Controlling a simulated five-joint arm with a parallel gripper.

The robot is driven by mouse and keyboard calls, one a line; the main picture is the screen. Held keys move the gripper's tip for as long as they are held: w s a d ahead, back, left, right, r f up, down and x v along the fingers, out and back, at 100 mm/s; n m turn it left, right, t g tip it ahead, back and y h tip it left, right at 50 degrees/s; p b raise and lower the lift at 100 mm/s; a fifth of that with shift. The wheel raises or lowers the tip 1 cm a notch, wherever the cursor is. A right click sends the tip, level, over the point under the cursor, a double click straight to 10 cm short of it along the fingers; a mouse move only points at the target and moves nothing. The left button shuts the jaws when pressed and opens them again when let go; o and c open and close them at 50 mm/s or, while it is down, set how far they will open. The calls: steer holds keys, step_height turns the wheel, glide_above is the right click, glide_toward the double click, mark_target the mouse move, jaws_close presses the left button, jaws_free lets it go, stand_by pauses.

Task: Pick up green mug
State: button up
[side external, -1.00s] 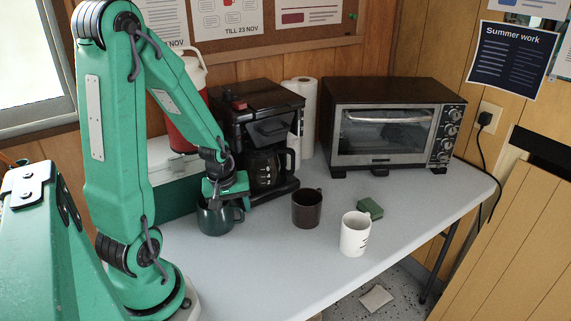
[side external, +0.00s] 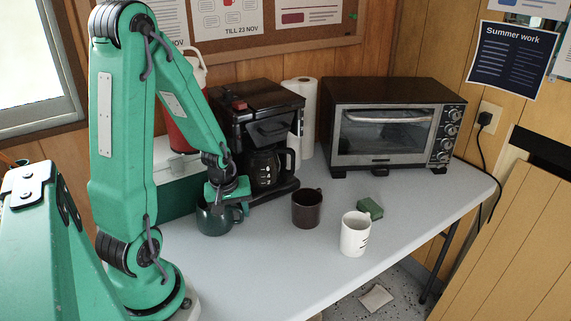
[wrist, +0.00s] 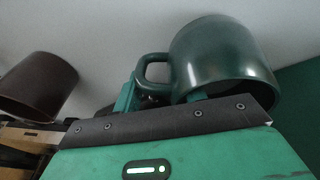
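The dark green mug (side external: 212,223) stands upright on the grey table, left of the brown mug, its handle towards the right. My gripper (side external: 226,201) is low over the mug's handle side. In the wrist view the green mug (wrist: 222,55) fills the upper right, its mouth towards the camera. My gripper (wrist: 160,96) shows two teal fingertips set apart: one beside the handle's outer side, one at the mug's mouth, with the handle between them. The lower finger parts are hidden behind the dark gripper edge. Contact with the mug cannot be made out.
A brown mug (side external: 306,209), a white mug (side external: 355,234) and a green sponge (side external: 370,208) stand to the right. The coffee maker (side external: 262,115) is close behind my gripper; a green case (side external: 176,199) is behind the mug. The table's front middle is clear.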

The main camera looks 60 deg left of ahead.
jaws_close()
steer(key=shift+r, duration=0.4)
steer(key=shift+w+v, duration=0.15)
steer(key=shift+v, duration=0.65)
steer(key=shift+w+v, duration=0.15)
steer(key=shift+v, duration=0.65)
steer(key=d+r+h, duration=0.1)
steer(key=d+r, duration=0.6)
steer(key=d, duration=0.4)
steer(key=shift+w, duration=0.15)
steer(key=shift+d, duration=0.15)
stand_by(0.4)
